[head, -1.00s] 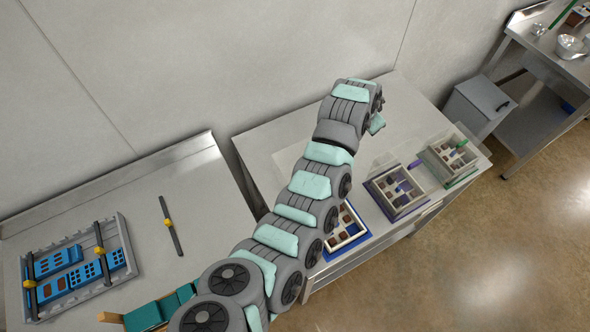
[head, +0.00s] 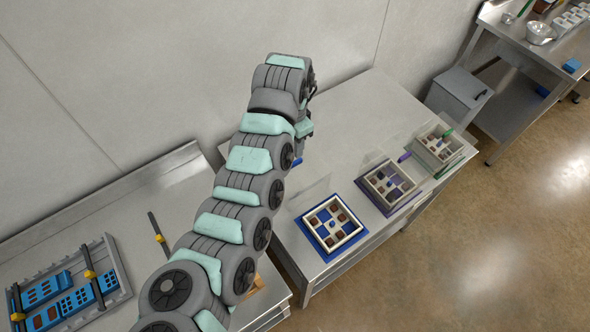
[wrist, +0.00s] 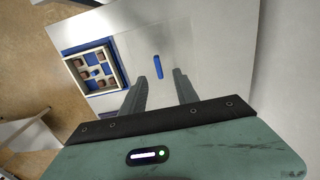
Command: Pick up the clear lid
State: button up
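The clear lid (wrist: 157,62) is almost invisible against the steel table; its blue bar handle stands out in the wrist view. In the head view, a bit of blue handle (head: 297,162) shows just under my arm's end, and the lid's edges are faint. My gripper (wrist: 160,76) is open and empty. In the wrist view the handle appears ahead of the two fingertips, in line with the gap between them, and looks apart from them. In the head view the fingers are mostly hidden behind my wrist.
A blue-based box (head: 331,223) of chocolates stands in front of the lid. A purple-based box (head: 389,187) and a green-based box (head: 438,152) stand to its right, with purple and green handles nearby. A grey tray (head: 120,272) with blue moulds lies on the left table.

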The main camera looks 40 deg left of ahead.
aim_at(295, 161)
jog(key=shift+f, duration=1.3)
jog(key=shift+w+d+f+p, duration=0.15)
jog(key=shift+f+p, duration=0.2)
jog(key=shift+f, duration=0.55)
jog(key=shift+w+d+f+p, duration=0.1)
jog(key=shift+f+p, duration=0.2)
jog(key=shift+f, duration=0.6)
jog(key=shift+s+f, duration=0.1)
jog(key=shift+f, duration=0.65)
grip_shut()
